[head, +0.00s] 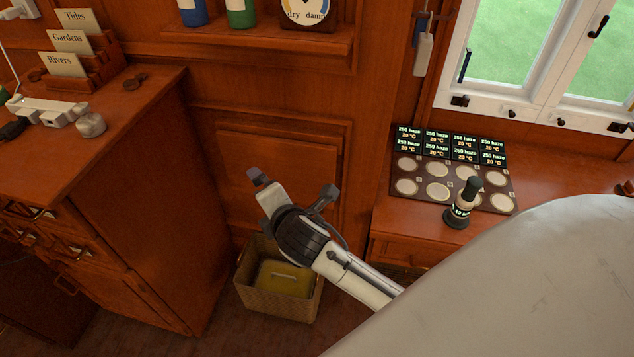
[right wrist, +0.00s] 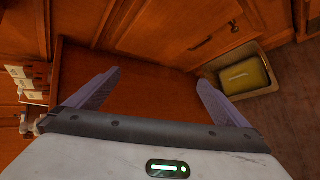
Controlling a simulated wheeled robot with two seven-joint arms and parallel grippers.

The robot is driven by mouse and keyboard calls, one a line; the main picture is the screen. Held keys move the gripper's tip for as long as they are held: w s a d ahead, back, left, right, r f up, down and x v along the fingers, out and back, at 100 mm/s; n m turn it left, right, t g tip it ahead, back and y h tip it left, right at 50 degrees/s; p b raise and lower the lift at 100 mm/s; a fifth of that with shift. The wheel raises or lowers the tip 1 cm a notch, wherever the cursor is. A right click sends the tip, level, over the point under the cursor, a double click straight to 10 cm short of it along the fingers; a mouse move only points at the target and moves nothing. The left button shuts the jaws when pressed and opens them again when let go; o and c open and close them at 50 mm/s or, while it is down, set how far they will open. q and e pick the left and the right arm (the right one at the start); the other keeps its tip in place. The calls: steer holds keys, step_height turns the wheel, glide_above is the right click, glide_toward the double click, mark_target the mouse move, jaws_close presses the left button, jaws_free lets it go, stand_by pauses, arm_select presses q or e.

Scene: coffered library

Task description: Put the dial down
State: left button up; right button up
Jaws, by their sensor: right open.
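A round dial (head: 309,11) marked "dry" and "damp" stands on the wall shelf (head: 262,42) at the top of the head view, its upper part cut off by the frame edge. My right gripper (head: 293,185) is open, in front of the wood panelling, below and apart from the dial. In the right wrist view the fingers (right wrist: 159,79) are spread with nothing between them. A small round silver piece (head: 91,124) lies on the left cabinet top; I cannot tell what it is. My left gripper is not in view.
The left cabinet (head: 150,90) carries a card rack (head: 80,58) and a white power strip (head: 45,108). A bin (head: 277,307) with something yellow stands on the floor under my right arm. A panel with small displays (head: 452,180) and a dark stamp-like tool (head: 462,205) sit by the window.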

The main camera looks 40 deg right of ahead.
steer(key=s+a+f+m+g+y, duration=0.1)
steer(key=s+a+f+m+y, duration=0.1)
steer(key=s+f+m, duration=0.6)
steer(key=s+a+f+m+g+y, duration=0.1)
steer(key=s+a+f+m+y, duration=0.2)
steer(key=s+f+m, duration=0.5)
steer(key=s+f, duration=0.1)
steer(key=s, duration=0.7)
steer(key=shift+a+m+g, duration=0.3)
steer(key=shift+m, duration=0.1)
